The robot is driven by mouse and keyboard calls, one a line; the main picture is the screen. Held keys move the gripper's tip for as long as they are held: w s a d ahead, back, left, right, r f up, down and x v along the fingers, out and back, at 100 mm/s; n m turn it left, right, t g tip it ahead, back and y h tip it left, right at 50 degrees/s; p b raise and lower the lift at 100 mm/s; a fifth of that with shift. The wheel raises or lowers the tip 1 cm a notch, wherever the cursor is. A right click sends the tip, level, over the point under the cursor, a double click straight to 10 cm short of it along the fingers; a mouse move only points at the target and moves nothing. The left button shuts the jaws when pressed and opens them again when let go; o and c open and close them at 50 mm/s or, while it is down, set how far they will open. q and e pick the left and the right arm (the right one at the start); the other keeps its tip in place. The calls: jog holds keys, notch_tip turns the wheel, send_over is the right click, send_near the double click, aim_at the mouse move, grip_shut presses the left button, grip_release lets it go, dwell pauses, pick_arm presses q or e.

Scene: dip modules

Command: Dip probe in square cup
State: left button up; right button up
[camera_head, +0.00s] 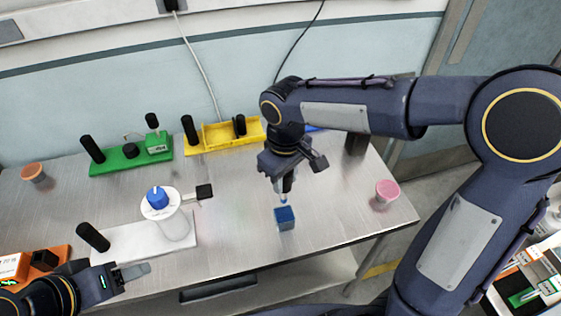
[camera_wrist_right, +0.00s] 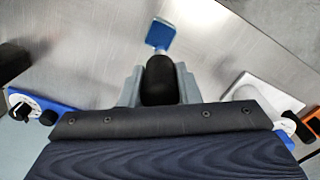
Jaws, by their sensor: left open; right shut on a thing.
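A blue square cup (camera_head: 285,220) stands on the metal table near its front edge; it also shows in the right wrist view (camera_wrist_right: 160,36). My right gripper (camera_head: 284,183) is shut on the probe, just above the cup. The probe's black handle (camera_wrist_right: 158,80) sits between the grey fingers. Its blue lower end (camera_head: 284,199) points down at the cup's top; I cannot tell whether the tip is inside. My left gripper (camera_head: 132,272) is open and empty at the lower left, in front of the white module.
A white base (camera_head: 125,248) carries a blue-topped white cylinder. Green (camera_head: 130,155) and yellow (camera_head: 225,135) modules stand at the back, an orange one (camera_head: 55,260) at left. A pink cup (camera_head: 386,195) stands right, a brown cup (camera_head: 34,172) far left.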

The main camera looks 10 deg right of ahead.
jog(key=shift+s+f+b, duration=0.15)
jog(key=shift+f+b, duration=0.35)
jog(key=shift+f, duration=0.05)
jog(key=shift+f+b, duration=0.55)
jog(key=shift+f, duration=0.15)
jog(key=shift+f+b, duration=2.9)
jog(key=shift+f, duration=0.8)
jog(key=shift+r, duration=0.1)
jog(key=shift+r+p, duration=3.2)
jog(key=shift+r, duration=0.5)
